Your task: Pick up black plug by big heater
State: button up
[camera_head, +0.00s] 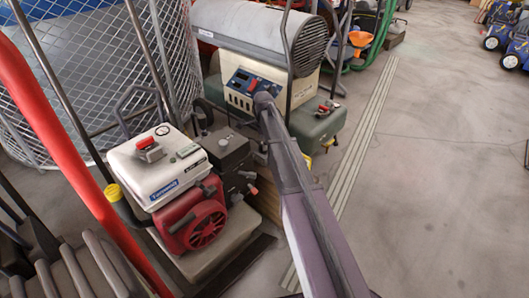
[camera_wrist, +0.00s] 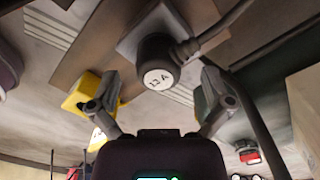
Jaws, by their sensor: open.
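The black plug (camera_wrist: 157,62) shows in the wrist view with a white round label on its face and a thick dark cable leaving it to the upper right. It sits against a pale square plate. My gripper (camera_wrist: 157,88) is open, with one finger on each side of the plug in the picture; I cannot tell whether either touches it. The big heater (camera_head: 262,42) is a grey barrel on a beige body in the head view. My arm reaches toward its front, and the arm hides the plug there.
A white and red engine unit (camera_head: 165,175) stands left of my arm. A wire mesh cage (camera_head: 95,70) is behind it. In the wrist view a yellow object (camera_wrist: 82,92) is near the left finger. Open floor (camera_head: 440,170) lies to the right.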

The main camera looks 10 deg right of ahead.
jog(key=shift+f+b, duration=0.35)
jog(key=shift+f, duration=0.25)
jog(key=c, duration=1.3)
